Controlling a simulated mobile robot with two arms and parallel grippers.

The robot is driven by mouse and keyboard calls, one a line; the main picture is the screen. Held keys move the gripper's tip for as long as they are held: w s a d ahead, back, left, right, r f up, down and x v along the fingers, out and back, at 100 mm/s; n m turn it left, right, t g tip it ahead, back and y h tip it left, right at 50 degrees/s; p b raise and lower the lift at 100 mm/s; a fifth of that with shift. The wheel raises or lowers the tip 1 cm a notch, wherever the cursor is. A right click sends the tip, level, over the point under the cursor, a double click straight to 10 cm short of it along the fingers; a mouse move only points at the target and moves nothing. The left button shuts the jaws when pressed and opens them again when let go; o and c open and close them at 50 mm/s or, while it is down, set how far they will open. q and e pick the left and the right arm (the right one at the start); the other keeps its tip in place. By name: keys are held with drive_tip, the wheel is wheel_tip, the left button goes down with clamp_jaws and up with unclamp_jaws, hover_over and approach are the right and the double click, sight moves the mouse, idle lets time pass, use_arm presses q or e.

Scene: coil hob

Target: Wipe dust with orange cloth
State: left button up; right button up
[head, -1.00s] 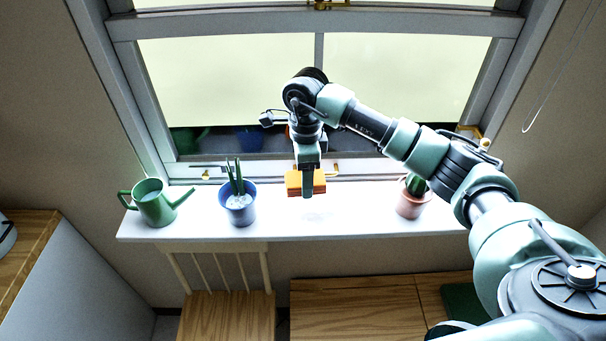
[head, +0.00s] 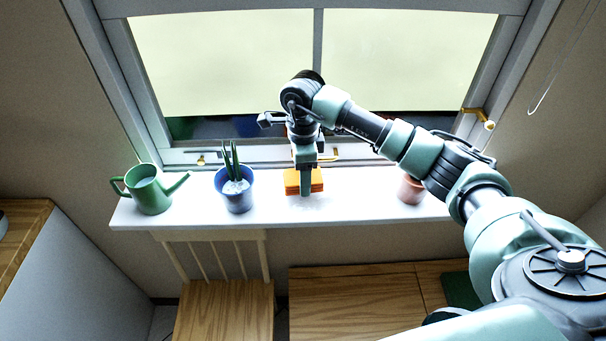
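My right gripper (head: 305,184) comes in from the right and is shut on a folded orange cloth (head: 291,182). The fingers point down and hide part of the cloth. The cloth is at the middle of the white window sill (head: 365,213); I cannot tell whether it touches the surface. A faint greyish patch that looks like dust (head: 318,204) shows on the sill just in front of the cloth. My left gripper is out of view.
A green watering can (head: 150,194) and a blue pot with a plant (head: 237,196) stand on the sill to the left. A terracotta pot (head: 410,191) stands to the right, partly hidden by my arm. A wooden chair (head: 225,305) and wooden surface (head: 350,300) are below.

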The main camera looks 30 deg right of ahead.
sight(305, 214)
drive_tip(key=shift+f+b, duration=0.9)
drive_tip(key=shift+f, duration=0.1)
drive_tip(key=shift+s+a+r+p, duration=0.1)
drive_tip(key=shift+s+a+p, duration=0.2)
drive_tip(key=shift+s, duration=0.4)
drive_tip(key=shift+s+a+r+p, duration=0.1)
drive_tip(key=shift+s+a, duration=0.3)
drive_tip(key=shift+s, duration=0.3)
drive_tip(key=shift+s+a+f, duration=0.1)
drive_tip(key=shift+s+a, duration=0.2)
drive_tip(key=shift+s, duration=0.4)
drive_tip(key=shift+s+a+f, duration=0.1)
drive_tip(key=shift+s+a, duration=0.2)
drive_tip(key=shift+s, duration=0.35)
drive_tip(key=shift+s+a+f, duration=0.1)
drive_tip(key=shift+s+a, duration=0.2)
drive_tip(key=shift+s, duration=0.4)
